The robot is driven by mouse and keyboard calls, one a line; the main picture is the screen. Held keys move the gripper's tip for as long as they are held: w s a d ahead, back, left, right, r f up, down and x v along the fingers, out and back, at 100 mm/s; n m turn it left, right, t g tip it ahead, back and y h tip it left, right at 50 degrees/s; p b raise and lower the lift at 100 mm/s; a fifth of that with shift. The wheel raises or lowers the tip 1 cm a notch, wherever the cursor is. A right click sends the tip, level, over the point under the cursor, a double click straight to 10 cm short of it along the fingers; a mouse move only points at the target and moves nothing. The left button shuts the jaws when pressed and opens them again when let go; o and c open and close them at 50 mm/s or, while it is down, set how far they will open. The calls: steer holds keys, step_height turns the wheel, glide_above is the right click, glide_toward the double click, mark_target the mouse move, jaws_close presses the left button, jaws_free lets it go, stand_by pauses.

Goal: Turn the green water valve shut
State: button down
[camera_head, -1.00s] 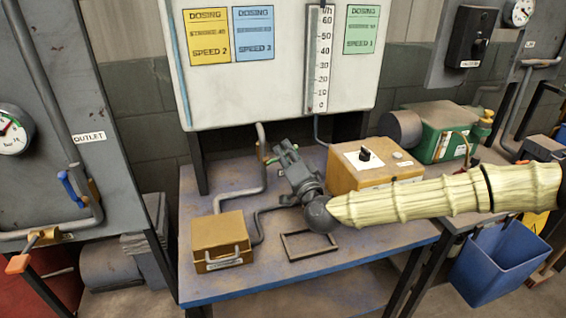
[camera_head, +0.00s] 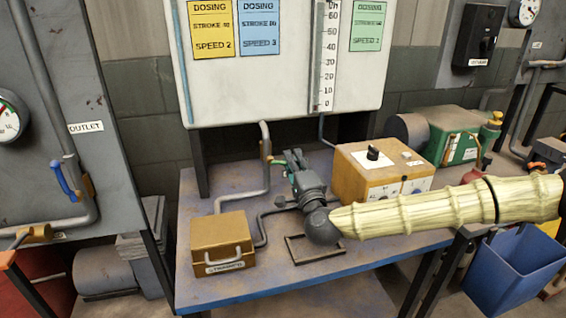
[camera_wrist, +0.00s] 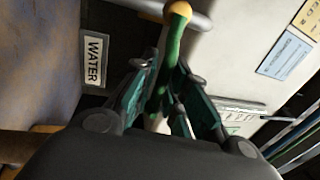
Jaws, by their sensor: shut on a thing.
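The green water valve handle (camera_wrist: 172,52) is a narrow lever running down from a brass-coloured valve body (camera_wrist: 180,8) on a grey pipe in the wrist view. My gripper (camera_wrist: 163,108) is shut on the lever, with a finger on either side. A "WATER" label (camera_wrist: 93,60) is left of it. In the head view my gripper (camera_head: 292,158) is beside the vertical pipe (camera_head: 266,150) above the bench. Only a small green part of the handle (camera_head: 275,161) shows there; my fingers hide the rest.
The blue bench (camera_head: 200,290) holds an orange box with a handle (camera_head: 222,243), a wire frame (camera_head: 305,255), an orange control box (camera_head: 385,170) and a green pump unit (camera_head: 455,135). The white dosing panel (camera_head: 280,95) stands behind. A blue bin (camera_head: 515,265) is at right.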

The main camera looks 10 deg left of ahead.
steer(key=shift+w+d+f, duration=0.1)
steer(key=shift+d, duration=0.1)
steer(key=c, duration=1.5)
jaws_free()
steer(key=shift+d, duration=0.15)
steer(key=shift+a, duration=0.25)
steer(key=v, duration=1.2)
